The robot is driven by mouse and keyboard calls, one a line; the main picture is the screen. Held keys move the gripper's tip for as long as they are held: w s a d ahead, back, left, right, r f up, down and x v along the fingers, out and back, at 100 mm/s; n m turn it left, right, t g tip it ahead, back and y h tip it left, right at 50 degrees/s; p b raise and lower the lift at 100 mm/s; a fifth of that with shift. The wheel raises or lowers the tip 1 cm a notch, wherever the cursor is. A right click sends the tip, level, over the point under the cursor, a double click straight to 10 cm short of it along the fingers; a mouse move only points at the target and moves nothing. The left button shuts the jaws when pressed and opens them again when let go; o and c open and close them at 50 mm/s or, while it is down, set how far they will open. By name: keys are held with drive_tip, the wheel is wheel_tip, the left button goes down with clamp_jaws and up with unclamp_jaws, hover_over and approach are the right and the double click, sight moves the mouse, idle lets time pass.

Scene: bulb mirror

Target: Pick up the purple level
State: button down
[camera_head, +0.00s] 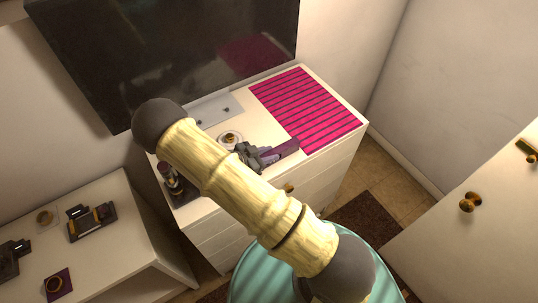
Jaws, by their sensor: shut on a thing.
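The purple level (283,150) is a long, dark purple bar over the front part of the white dresser top, beside the pink striped mat. My gripper (261,156) is dark grey and shut on the left end of the level. The level's right end sticks out toward the mat's near-left corner. My pale yellow arm crosses the middle of the view and hides part of the gripper and the dresser. I cannot tell whether the level touches the dresser top or is just above it.
The pink striped mat (306,108) covers the dresser's right side. A small round dish (230,139) and a flat silvery panel (215,110) lie behind the gripper. A large dark screen (170,50) stands behind. A lower white table (110,235) with several small objects is at left.

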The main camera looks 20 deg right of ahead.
sight(269, 154)
wheel_tip(269, 154, up, 10)
drive_tip(key=b, duration=0.3)
drive_tip(key=shift+f, duration=0.1)
drive_tip(key=shift+d, duration=0.1)
idle(0.6)
